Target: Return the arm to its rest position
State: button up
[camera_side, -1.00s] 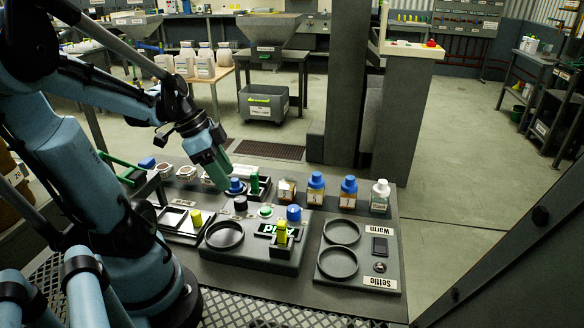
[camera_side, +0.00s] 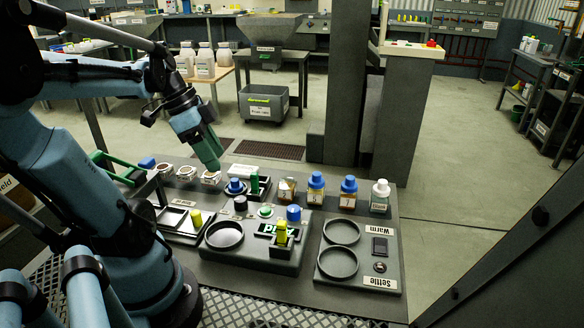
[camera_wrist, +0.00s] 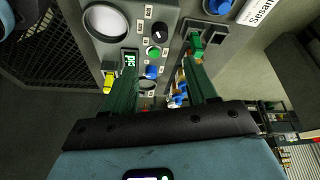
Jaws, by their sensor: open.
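My gripper (camera_side: 210,160) has green fingers and hangs above the back left part of the dark workbench (camera_side: 410,270), tilted downward. It is above and behind a blue-capped item (camera_side: 236,186) and close over a small white-rimmed round dish (camera_side: 211,177). In the wrist view my gripper (camera_wrist: 160,65) has its two green fingers spread apart, with nothing held between them. The press panel with a green display (camera_wrist: 130,60), a green button (camera_wrist: 154,52) and a black knob (camera_wrist: 160,32) shows beyond the fingers.
Several capped bottles, one with a blue cap (camera_side: 348,192) and one with a white cap (camera_side: 381,195), stand to the right. Round recesses (camera_side: 341,232) lie at the front right. A green-railed rack (camera_side: 120,170) stands at the left.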

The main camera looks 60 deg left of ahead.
jog(key=w+d+n+t+y, duration=0.1)
jog(key=w+d+n, duration=0.1)
jog(key=w+d, duration=0.3)
jog(key=w+d+f+n+t+y, duration=0.1)
jog(key=w+d+n+t, duration=0.1)
jog(key=d, duration=1)
jog(key=w+n, duration=0.1)
jog(key=w, duration=0.1)
jog(key=shift+w+d+f+t, duration=0.2)
jog(key=shift+w+t, duration=0.1)
jog(key=shift+w, duration=0.1)
